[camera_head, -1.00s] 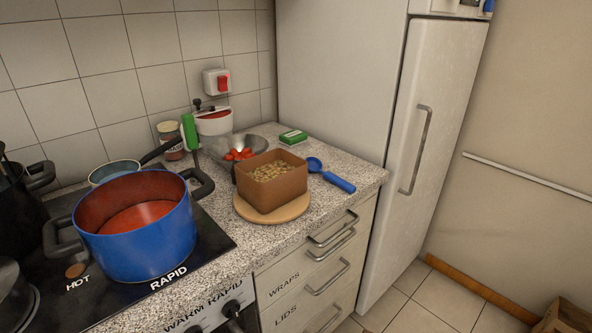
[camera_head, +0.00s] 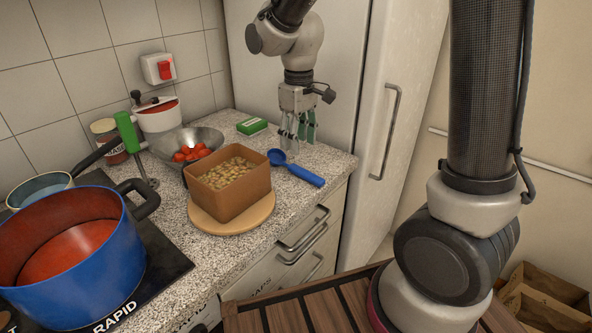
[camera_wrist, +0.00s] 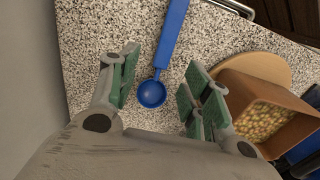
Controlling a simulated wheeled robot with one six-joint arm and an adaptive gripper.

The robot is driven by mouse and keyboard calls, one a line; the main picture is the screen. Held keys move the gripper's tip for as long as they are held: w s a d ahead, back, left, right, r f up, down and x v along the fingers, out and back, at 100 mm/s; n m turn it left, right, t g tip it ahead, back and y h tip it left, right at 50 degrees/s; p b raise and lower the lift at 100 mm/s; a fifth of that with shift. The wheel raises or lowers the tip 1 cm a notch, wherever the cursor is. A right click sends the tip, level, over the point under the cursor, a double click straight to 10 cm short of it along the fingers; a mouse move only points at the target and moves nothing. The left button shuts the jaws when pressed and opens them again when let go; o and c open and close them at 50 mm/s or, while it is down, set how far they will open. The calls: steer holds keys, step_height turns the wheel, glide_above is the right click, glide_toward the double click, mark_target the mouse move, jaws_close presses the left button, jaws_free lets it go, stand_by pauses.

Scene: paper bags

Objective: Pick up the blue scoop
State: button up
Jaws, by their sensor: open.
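The blue scoop (camera_head: 298,170) lies on the speckled counter, to the right of a brown box of beans. Its bowl points toward the back and its handle toward the counter's front edge. My gripper (camera_head: 297,138) hangs above the counter, pointing down, just behind the scoop's bowl in the head view. It is open and empty.
The box of beans (camera_head: 222,199) stands on a round wooden board (camera_head: 208,224) close by. A metal bowl (camera_head: 205,137) with red pieces and a green box (camera_head: 252,126) are behind. A blue pot (camera_head: 115,267) is on the left. The fridge (camera_head: 345,60) stands close behind my gripper.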

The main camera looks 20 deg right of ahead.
mark_target(298, 168)
steer(key=f, duration=0.7)
steer(key=shift+s+f, duration=0.4)
jaws_close()
